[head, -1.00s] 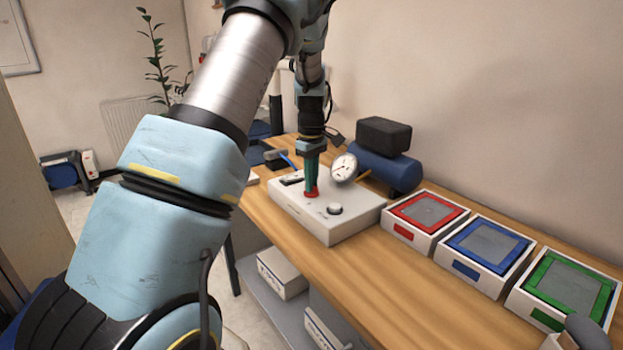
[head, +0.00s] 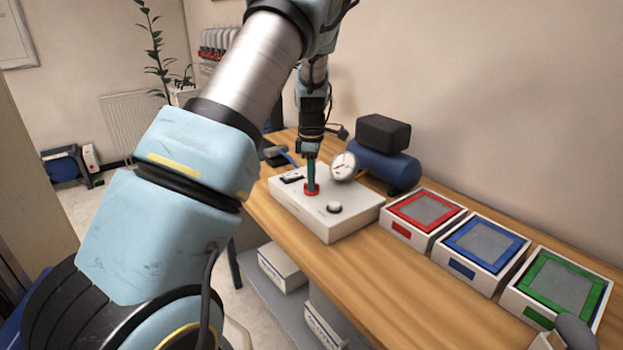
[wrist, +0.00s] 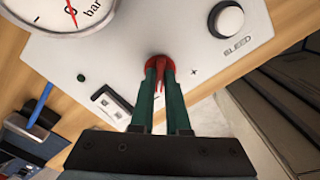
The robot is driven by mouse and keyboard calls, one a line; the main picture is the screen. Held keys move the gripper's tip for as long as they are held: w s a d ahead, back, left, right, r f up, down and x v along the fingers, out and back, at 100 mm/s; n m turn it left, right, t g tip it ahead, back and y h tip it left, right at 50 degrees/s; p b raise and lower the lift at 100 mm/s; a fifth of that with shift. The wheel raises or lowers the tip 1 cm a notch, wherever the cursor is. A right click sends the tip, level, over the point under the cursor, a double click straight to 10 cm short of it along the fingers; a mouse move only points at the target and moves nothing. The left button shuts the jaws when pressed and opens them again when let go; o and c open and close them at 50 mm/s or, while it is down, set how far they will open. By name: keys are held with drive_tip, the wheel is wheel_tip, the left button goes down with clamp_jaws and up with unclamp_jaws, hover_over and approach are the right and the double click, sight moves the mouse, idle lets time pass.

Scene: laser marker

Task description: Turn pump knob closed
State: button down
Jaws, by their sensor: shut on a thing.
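The white pump box (head: 330,222) stands on the wooden bench. A red knob (head: 311,189) sits on its top; it also shows in the wrist view (wrist: 160,63). My gripper (head: 311,184) points straight down and its green fingers are shut on the red knob. In the wrist view my gripper (wrist: 160,82) has one finger on each side of the knob, partly hiding it. A white bleed knob (head: 334,208) is beside it on the box. A round gauge (head: 344,166) marked "bar" stands at the back of the box.
A blue tank (head: 385,168) with a black block (head: 383,133) on it is behind the box. Red (head: 398,208), blue (head: 462,243) and green (head: 535,284) framed trays stand to the right. The bench front is bare.

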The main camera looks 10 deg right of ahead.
idle(0.4)
drive_tip(key=c, duration=0.9)
unclamp_jaws()
wheel_tip(320, 180, up, 11)
drive_tip(key=b, duration=0.2)
drive_tip(key=shift+b, duration=0.4)
drive_tip(key=shift+a+f, duration=0.1)
drive_tip(key=s+a+f+m, duration=0.2)
drive_tip(key=s+a+m, duration=0.35)
drive_tip(key=a, duration=0.55)
drive_tip(key=s+a+f+m, duration=0.2)
drive_tip(key=s+a+m, duration=0.3)
drive_tip(key=s, duration=0.3)
drive_tip(key=s+a+f+m+t, duration=0.1)
drive_tip(key=s+a+m, duration=0.3)
drive_tip(key=s, duration=0.4)
drive_tip(key=shift+s+a+f+m+t, duration=0.3)
drive_tip(key=shift+s+a+f+m, duration=0.1)
drive_tip(key=shift+a, duration=0.25)
